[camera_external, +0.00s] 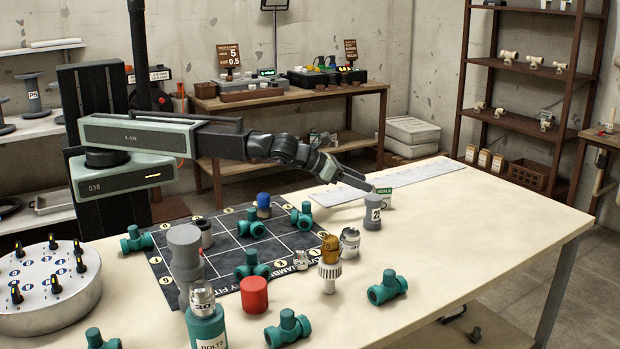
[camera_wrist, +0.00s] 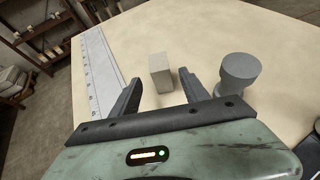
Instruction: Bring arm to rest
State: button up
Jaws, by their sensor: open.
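My arm reaches out to the right from its column in the external view, and my gripper (camera_external: 352,180) hangs over the back part of the pale table (camera_external: 480,240). In the wrist view my gripper (camera_wrist: 159,80) has its two dark fingers spread apart with nothing held between them. A small beige block (camera_wrist: 160,72) stands beyond the fingers, in line with the gap.
A white ruler strip (camera_external: 415,172) lies along the back edge. A dark grid mat (camera_external: 222,268) bears several teal fittings. A round grey rack (camera_external: 45,300) is at left. The table's right part is clear.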

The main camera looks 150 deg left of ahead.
jog(key=shift+s+d+r, duration=0.25)
jog(key=shift+d+r, duration=0.05)
jog(key=shift+d, duration=0.15)
jog(key=shift+f, duration=0.1)
jog(key=w+d+r+n+g+h+p, duration=0.1)
jog(key=d+r+n+h+p, duration=0.15)
jog(key=d+n+p, duration=0.65)
jog(key=w+d+r+h+p, duration=0.1)
jog(key=d+r+h+p, duration=0.2)
jog(key=d, duration=1.2)
jog(key=w+d+r+n+g+h+p, duration=0.1)
jog(key=d+r+n+h+p, duration=0.15)
jog(key=d+n+p, duration=0.65)
jog(key=s+d+r+n+g+h+p, duration=0.1)
jog(key=s+d+r+p, duration=0.1)
jog(key=d, duration=0.7)
jog(key=s+d+r+n+g+h+p, duration=0.1)
jog(key=s+d+r+n+p, duration=0.1)
jog(key=d, duration=0.7)
jog(key=s+d+r+n+g+h+p, duration=0.1)
jog(key=s+d, duration=0.3)
jog(key=d, duration=0.5)
jog(key=shift+s+d+r+n+h+p, duration=0.25)
jog(key=shift+d+r+n+h+p, duration=0.05)
jog(key=shift+r+p, duration=0.2)
